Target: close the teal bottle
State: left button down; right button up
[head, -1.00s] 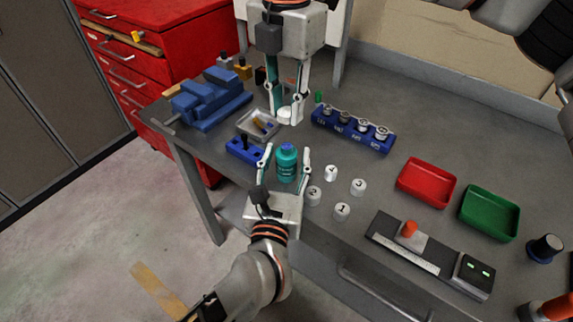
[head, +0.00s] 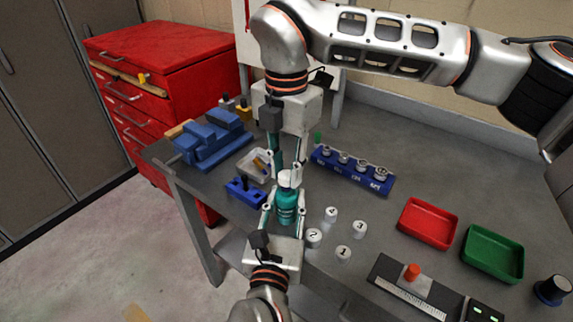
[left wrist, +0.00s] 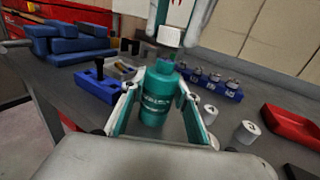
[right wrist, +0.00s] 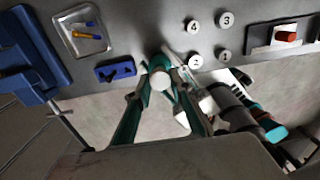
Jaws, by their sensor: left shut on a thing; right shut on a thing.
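The teal bottle (head: 286,208) stands upright between the fingers of my left gripper (head: 285,199), which is shut on it near the table's front edge. It also shows in the left wrist view (left wrist: 156,97), with its open neck (left wrist: 166,66) on top. My right gripper (head: 287,170) points down from above and is shut on a white cap (head: 289,179). The left wrist view shows this cap (left wrist: 170,36) above the bottle neck, apart from it. In the right wrist view the cap (right wrist: 160,80) hides part of the bottle top.
White numbered weights (head: 331,214) stand just right of the bottle. A blue holder (head: 243,190), a small tray (head: 249,172) and a blue rack (head: 350,177) are around it. Red (head: 427,224) and green (head: 492,254) trays lie farther right.

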aim_at(286, 204)
jog(key=shift+f, duration=0.85)
jog(key=shift+f, duration=0.6)
dwell(0.4)
jog(key=m, duration=0.5)
jog(key=shift+m, duration=0.4)
jog(key=m, duration=1.3)
jog(key=shift+m, duration=0.4)
